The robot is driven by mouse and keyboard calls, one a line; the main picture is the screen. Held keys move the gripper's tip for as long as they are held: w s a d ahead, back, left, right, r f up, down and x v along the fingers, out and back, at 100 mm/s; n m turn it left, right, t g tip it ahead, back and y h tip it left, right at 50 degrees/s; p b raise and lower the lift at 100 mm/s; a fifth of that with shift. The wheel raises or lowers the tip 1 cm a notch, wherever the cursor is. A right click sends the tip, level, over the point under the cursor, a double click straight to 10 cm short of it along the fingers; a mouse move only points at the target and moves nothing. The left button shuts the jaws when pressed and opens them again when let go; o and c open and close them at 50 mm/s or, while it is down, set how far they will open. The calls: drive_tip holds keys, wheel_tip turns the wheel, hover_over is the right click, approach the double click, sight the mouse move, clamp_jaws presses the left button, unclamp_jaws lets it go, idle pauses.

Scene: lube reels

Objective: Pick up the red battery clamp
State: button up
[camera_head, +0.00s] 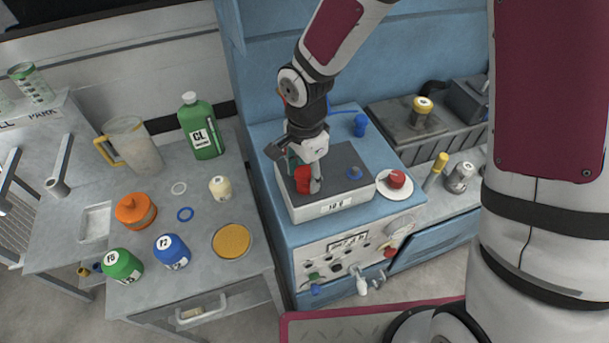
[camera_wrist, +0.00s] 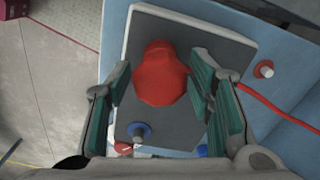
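The red battery clamp (camera_head: 303,181) is on the dark grey top of a box (camera_head: 340,205) on the blue cabinet. My gripper (camera_head: 305,172) is down over it, pointing at the box top. In the wrist view, the red clamp (camera_wrist: 162,75) shows as a rounded red shape between the two green-padded fingers of my gripper (camera_wrist: 160,78). The fingers are open, one on each side of it, with a narrow gap visible on the left. Contact on the right side is unclear. In the head view the fingers hide part of the clamp.
A blue knob (camera_head: 354,173) stands on the box top, right of the clamp. A red knob on a white disc (camera_head: 396,180) is beside the box. The grey table (camera_head: 205,265) at left holds bottles, a jug and an orange container.

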drive_tip(key=c, duration=0.7)
drive_tip(key=shift+r, duration=0.1)
drive_tip(key=shift+c, duration=0.2)
